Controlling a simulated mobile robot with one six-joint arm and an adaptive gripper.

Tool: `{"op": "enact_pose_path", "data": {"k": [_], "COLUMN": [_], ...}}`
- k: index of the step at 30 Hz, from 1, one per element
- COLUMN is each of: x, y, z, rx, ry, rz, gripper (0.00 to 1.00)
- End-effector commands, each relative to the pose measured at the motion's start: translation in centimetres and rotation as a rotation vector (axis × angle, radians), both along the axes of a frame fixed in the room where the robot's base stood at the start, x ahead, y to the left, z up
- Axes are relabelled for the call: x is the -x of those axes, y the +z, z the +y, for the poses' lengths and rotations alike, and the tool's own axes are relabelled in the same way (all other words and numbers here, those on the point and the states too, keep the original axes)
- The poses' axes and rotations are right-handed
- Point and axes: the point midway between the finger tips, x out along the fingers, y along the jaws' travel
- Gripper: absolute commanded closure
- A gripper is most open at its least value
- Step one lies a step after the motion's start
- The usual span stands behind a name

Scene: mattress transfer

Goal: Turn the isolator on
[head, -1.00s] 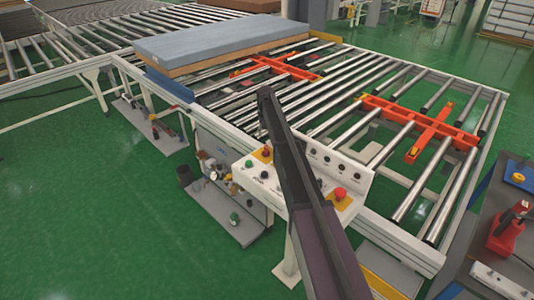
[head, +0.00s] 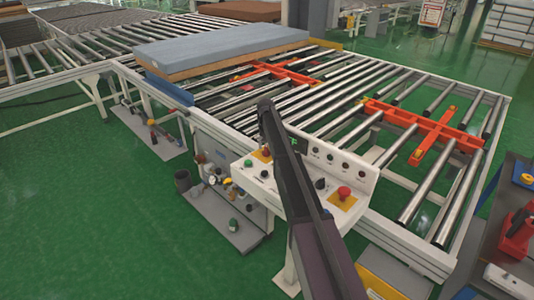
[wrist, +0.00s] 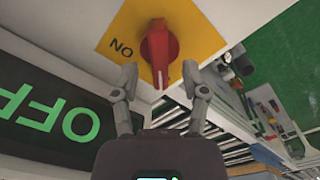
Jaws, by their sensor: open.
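The isolator is a red rotary handle (wrist: 158,48) on a yellow plate (wrist: 187,15) in the wrist view. Its grip points down the picture, and the plate's ON lettering appears upside down to its left. My gripper (wrist: 160,71) is open, with one fingertip on each side of the lower end of the handle. Contact with the handle cannot be told. A dark panel (wrist: 75,95) on the left carries green OFF lettering. In the head view my arm crosses the white control console (head: 252,172), and I cannot make out the gripper's fingers there.
The console also has a red button (head: 344,193) on a yellow plate, and several dark knobs. Behind it is a roller conveyor with orange transfer bars (head: 425,125) and a blue-grey mattress (head: 222,48). Green floor (head: 70,190) is clear at left.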

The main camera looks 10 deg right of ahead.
Motion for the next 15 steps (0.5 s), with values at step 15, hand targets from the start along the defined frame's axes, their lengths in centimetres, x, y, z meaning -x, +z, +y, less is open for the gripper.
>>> {"op": "enact_pose_path", "data": {"k": [15], "x": [0.0], "y": [-2.0], "z": [0.0], "rx": [0.000], "ry": [0.000], "rz": [0.000], "gripper": [0.43]}}
